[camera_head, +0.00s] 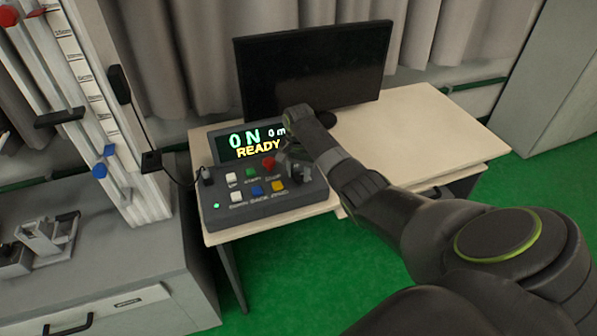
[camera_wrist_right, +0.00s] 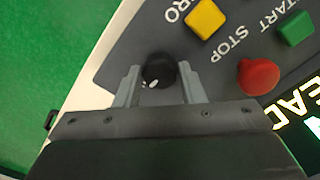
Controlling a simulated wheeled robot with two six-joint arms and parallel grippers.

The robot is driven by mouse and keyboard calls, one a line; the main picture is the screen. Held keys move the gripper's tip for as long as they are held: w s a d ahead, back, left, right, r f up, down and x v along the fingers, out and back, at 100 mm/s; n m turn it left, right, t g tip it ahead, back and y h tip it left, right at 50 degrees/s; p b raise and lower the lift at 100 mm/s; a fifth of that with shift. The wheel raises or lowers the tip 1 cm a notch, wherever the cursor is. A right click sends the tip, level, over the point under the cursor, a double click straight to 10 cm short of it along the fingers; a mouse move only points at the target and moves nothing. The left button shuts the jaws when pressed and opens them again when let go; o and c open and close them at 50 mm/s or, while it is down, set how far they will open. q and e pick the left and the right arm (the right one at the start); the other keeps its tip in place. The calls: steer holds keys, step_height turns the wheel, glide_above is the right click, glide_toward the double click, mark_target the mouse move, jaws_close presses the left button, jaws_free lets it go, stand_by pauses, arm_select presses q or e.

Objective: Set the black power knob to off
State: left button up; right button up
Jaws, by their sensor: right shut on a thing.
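The black power knob (camera_wrist_right: 158,72) sits on the dark grey control box (camera_head: 262,205), near its right end. In the right wrist view it lies between the two grey fingers of my right gripper (camera_wrist_right: 159,70), which is shut on it. The knob's white mark points toward the gripper's palm, slightly left. In the head view my right gripper (camera_head: 296,168) is over the box's right end and largely hides the knob. My left gripper is not in view.
The red stop button (camera_wrist_right: 258,76) and yellow zero button (camera_wrist_right: 205,18) are close to my right gripper. A black monitor (camera_head: 315,62) stands behind on the pale desk (camera_head: 430,125). A tower with a scale (camera_head: 90,90) stands at the left.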

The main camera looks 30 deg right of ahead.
steer(key=shift+r+n+p, duration=0.15)
steer(key=shift+n+p, duration=0.5)
steer(key=shift+n, duration=0.05)
steer(key=shift+n+p, duration=0.8)
steer(key=shift+n, duration=0.4)
steer(key=n+p, duration=0.1)
steer(key=n, duration=0.1)
steer(key=shift+n, duration=0.3)
steer(key=n+p, duration=0.1)
steer(key=n, duration=0.1)
steer(key=shift+n, duration=0.4)
steer(key=n, duration=0.4)
steer(key=shift+n+p, duration=0.3)
steer(key=shift+p, duration=0.05)
steer(key=shift+n, duration=2)
steer(key=o, duration=1)
